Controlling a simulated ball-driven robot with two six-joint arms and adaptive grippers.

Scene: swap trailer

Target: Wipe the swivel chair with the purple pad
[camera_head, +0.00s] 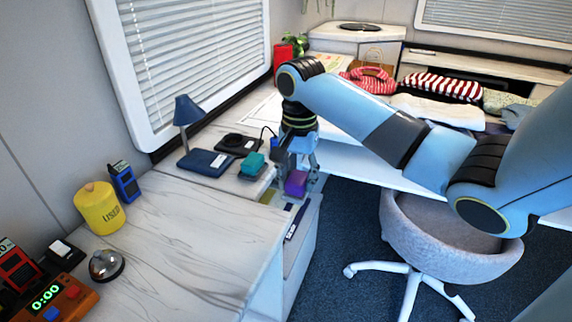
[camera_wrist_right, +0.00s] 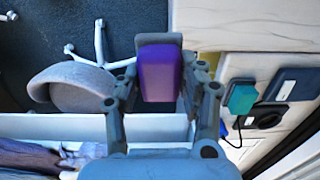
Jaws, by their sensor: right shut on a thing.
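The purple pad (camera_head: 296,183) is held in my right gripper (camera_head: 298,170), above the edge of the desk's far corner in the head view. The purple pad (camera_wrist_right: 160,76) also shows between the fingers of my right gripper (camera_wrist_right: 160,70) in the right wrist view. The grey swivel chair (camera_head: 450,250) stands on the dark carpet to the right, partly hidden by my right arm. It also shows in the right wrist view (camera_wrist_right: 72,88), apart from the pad. My left gripper is not in view.
A teal pad (camera_head: 253,163) and a blue lamp (camera_head: 206,161) are on the desk left of my right gripper. A yellow canister (camera_head: 99,207), a bell (camera_head: 106,264) and a timer (camera_head: 50,297) stand on the near desk (camera_head: 195,230). Folded clothes (camera_head: 445,87) lie at the back.

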